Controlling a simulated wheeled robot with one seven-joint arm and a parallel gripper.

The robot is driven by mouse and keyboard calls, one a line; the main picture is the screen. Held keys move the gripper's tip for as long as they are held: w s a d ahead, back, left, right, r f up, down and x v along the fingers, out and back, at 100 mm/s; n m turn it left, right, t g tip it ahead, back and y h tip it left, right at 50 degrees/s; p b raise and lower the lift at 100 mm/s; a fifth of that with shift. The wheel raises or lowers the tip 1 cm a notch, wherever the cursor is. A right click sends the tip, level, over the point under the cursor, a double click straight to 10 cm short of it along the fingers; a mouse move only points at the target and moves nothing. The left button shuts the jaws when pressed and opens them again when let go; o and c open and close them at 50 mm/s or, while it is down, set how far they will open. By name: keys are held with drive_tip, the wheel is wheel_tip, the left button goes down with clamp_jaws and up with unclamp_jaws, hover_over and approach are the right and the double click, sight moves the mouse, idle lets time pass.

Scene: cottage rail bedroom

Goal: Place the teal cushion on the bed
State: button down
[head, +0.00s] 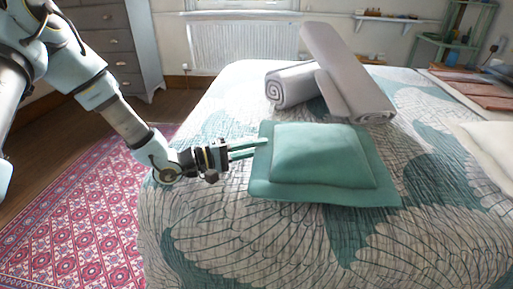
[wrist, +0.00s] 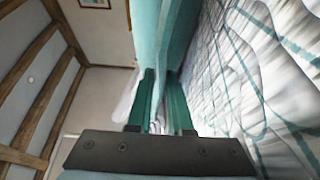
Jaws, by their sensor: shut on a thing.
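The teal cushion (head: 320,157) lies flat over the patterned quilt of the bed (head: 300,245), in the middle of the head view. From these frames I cannot tell whether its whole underside touches the quilt. My gripper (head: 262,147) reaches in from the left and is shut on the cushion's left edge. In the wrist view the green fingers (wrist: 163,105) close around the cushion's edge (wrist: 165,40), and the quilt (wrist: 250,70) runs close along the right side.
Two rolled grey blankets or mats lie behind the cushion, one roll (head: 290,85) flat and one (head: 345,75) leaning across it. A white pillow (head: 488,150) is at the right edge. A grey dresser (head: 115,45), radiator (head: 240,45) and red rug (head: 75,215) surround the bed.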

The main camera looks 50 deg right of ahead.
drive_tip(key=c, duration=0.8)
unclamp_jaws()
drive_tip(key=shift+f, duration=0.1)
drive_tip(key=shift+c, duration=0.2)
drive_tip(key=v, duration=1.2)
